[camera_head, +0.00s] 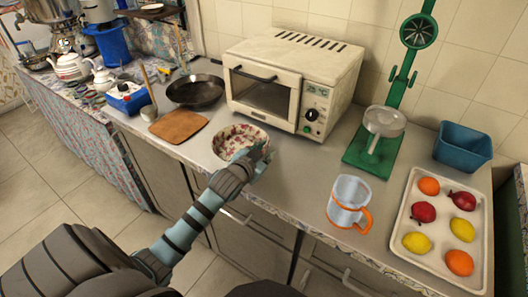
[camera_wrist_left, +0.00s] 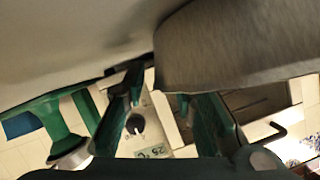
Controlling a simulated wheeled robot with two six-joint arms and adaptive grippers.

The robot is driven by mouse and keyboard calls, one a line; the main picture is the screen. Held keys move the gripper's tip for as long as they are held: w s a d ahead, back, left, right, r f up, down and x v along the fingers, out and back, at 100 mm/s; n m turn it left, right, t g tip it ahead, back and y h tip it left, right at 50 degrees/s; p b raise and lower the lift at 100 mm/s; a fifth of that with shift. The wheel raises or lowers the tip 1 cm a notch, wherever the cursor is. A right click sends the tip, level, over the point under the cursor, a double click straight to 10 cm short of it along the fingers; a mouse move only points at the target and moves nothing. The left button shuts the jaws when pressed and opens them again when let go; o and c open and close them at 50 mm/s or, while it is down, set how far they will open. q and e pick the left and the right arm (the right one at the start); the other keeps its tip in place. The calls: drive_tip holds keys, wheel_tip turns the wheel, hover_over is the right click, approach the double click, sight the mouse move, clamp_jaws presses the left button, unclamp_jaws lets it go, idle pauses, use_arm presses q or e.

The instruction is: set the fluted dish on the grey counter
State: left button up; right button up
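The fluted dish (camera_head: 236,139), cream with a red floral pattern inside, sits upright at the grey counter's (camera_head: 294,188) front part, before the toaster oven. My left gripper (camera_head: 260,160) is at the dish's near right rim and overlaps it in the head view. In the left wrist view the gripper's two fingers (camera_wrist_left: 163,100) stand apart with a visible gap between them. A large curved grey-brown surface, perhaps the dish's outside, hides the tip of one finger. Contact with the dish cannot be told. My right gripper is not in view.
A toaster oven (camera_head: 320,76) stands behind the dish. A pan (camera_head: 195,91) and cutting board (camera_head: 178,126) lie left. A glass mug (camera_head: 347,199), a green press (camera_head: 372,152) and a fruit tray (camera_head: 410,208) stand right. Bare counter lies between dish and mug.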

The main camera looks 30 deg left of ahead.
use_arm(q)
drive_tip(key=shift+s+r, duration=0.1)
drive_tip(key=p+v, duration=0.2)
drive_tip(key=v, duration=1)
drive_tip(key=shift+p, duration=0.4)
drive_tip(key=s+d+f+n+g+h, duration=0.1)
drive_tip(key=s+d+f+g, duration=0.25)
drive_tip(key=s, duration=0.35)
drive_tip(key=s+d+f+g, duration=0.3)
drive_tip(key=s+f, duration=0.2)
drive_tip(key=s, duration=0.2)
drive_tip(key=s+d+f+n+g+h, duration=0.1)
drive_tip(key=s+d+f+g, duration=0.25)
drive_tip(key=s, duration=0.35)
drive_tip(key=s+a+f+g, duration=0.1)
drive_tip(key=a+f, duration=0.1)
drive_tip(key=f, duration=0.9)
drive_tip(key=s+a+f, duration=0.1)
drive_tip(key=s+f, duration=0.1)
drive_tip(key=f, duration=1)
drive_tip(key=s+f+g, duration=0.1)
drive_tip(key=s+f, duration=0.9)
drive_tip(key=s, duration=0.2)
drive_tip(key=shift+s+a+f, duration=0.2)
drive_tip(key=shift+s+a, duration=0.1)
drive_tip(key=shift+s, duration=0.05)
